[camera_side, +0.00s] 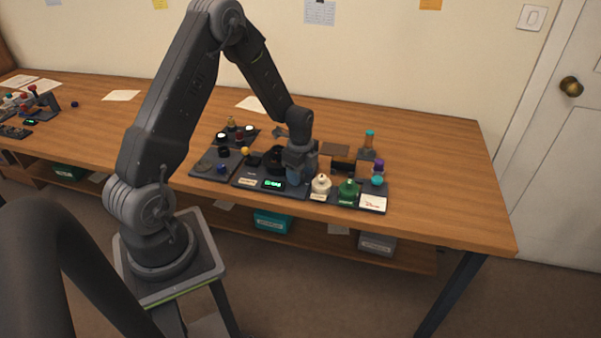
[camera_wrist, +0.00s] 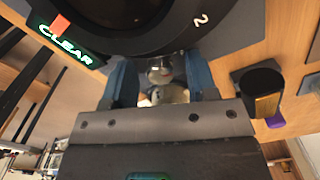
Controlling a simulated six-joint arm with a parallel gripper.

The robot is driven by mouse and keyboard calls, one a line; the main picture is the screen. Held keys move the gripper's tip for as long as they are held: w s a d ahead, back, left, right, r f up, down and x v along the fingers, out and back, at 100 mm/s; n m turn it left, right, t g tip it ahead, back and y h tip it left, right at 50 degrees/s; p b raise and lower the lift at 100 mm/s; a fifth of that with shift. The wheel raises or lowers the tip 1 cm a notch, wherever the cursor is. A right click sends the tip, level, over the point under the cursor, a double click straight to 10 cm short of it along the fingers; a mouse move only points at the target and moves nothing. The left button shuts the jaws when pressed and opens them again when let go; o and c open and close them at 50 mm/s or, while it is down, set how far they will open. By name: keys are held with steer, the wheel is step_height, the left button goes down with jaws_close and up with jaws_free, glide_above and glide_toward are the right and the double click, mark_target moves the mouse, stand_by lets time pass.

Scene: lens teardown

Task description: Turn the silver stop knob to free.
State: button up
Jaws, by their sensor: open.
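My gripper (camera_side: 294,176) is low over the middle of the dark panel on the table. In the wrist view its two blue fingers (camera_wrist: 158,66) stand apart. A small shiny grey rounded part, seemingly the silver stop knob (camera_wrist: 158,74), shows between them; I cannot tell whether either finger touches it. Its setting cannot be read. In the side view it is hidden behind my gripper. A green lit display (camera_wrist: 66,45) there reads "CLEAR".
A cream knob (camera_side: 321,184) and a green knob (camera_side: 348,190) stand just right of my gripper. Teal and purple bottle-like parts (camera_side: 377,174) stand farther right. A dark tray (camera_side: 215,163) with small parts is on the left. The table's right end (camera_side: 450,190) is clear.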

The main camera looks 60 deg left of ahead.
steer(key=shift+f, duration=0.1)
steer(key=c, duration=0.9)
steer(key=shift+n, duration=0.8)
steer(key=shift+c, duration=0.2)
steer(key=o, duration=0.9)
steer(key=shift+o, duration=0.2)
step_height(320, 180, up, 14)
steer(key=shift+d, duration=0.1)
